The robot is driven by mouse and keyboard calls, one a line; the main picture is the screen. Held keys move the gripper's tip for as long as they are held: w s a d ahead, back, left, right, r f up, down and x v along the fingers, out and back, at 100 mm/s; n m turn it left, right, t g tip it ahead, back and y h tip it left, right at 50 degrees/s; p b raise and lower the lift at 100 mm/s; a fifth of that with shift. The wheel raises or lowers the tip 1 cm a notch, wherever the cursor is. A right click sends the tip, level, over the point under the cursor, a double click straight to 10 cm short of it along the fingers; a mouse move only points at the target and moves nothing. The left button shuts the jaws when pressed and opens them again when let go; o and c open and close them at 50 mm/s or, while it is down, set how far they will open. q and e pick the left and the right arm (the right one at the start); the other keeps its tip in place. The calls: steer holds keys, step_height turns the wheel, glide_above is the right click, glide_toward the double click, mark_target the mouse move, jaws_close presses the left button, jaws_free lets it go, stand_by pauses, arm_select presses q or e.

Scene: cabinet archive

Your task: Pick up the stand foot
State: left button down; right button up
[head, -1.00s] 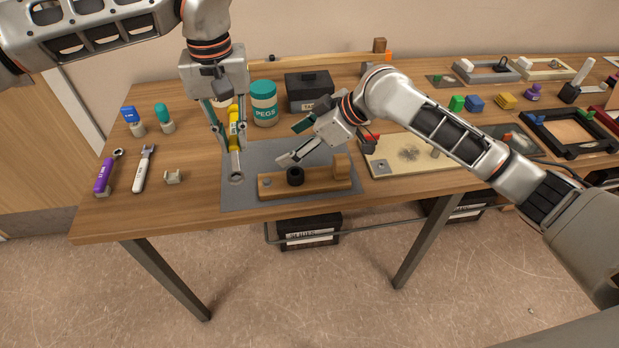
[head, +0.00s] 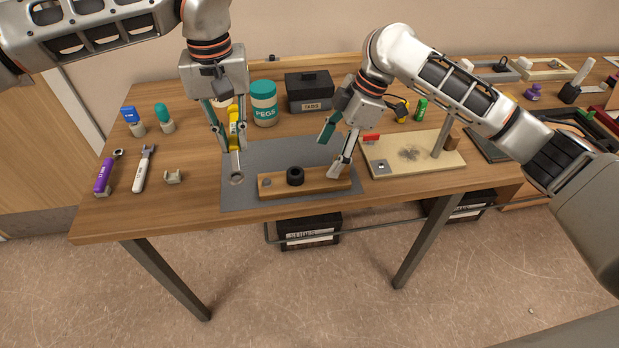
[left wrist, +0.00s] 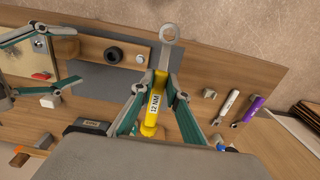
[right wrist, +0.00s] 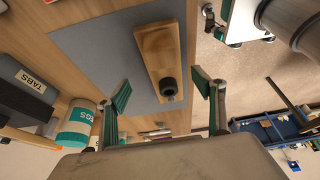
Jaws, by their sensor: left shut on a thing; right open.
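A wooden base board (head: 272,190) with a black ring (head: 295,176) lies on the grey mat; it may be the stand foot, but I cannot be sure. A wooden block (left wrist: 66,48) sits at its end in the left wrist view; my right gripper hides this in the head view. My right gripper (head: 332,152) is open above the board's right end. In the right wrist view the board (right wrist: 158,48) shows between its spread fingers. My left gripper (head: 232,150) is shut on a yellow wrench (left wrist: 157,100), whose ring end hangs near the board's left end.
A PEGS jar (head: 264,104) and a black TABS box (head: 309,92) stand behind the mat (head: 245,160). A pale board with a post (head: 410,160) is at the right. A purple wrench (head: 104,175) and a white wrench (head: 143,170) lie at the left.

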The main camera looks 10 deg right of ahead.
mark_target(318, 177)
steer(key=x, duration=0.5)
steer(key=shift+s+f, duration=0.25)
steer(key=shift+s, duration=0.15)
steer(key=shift+a+f, duration=0.15)
steer(key=shift+f, duration=0.35)
steer(key=c, duration=1.4)
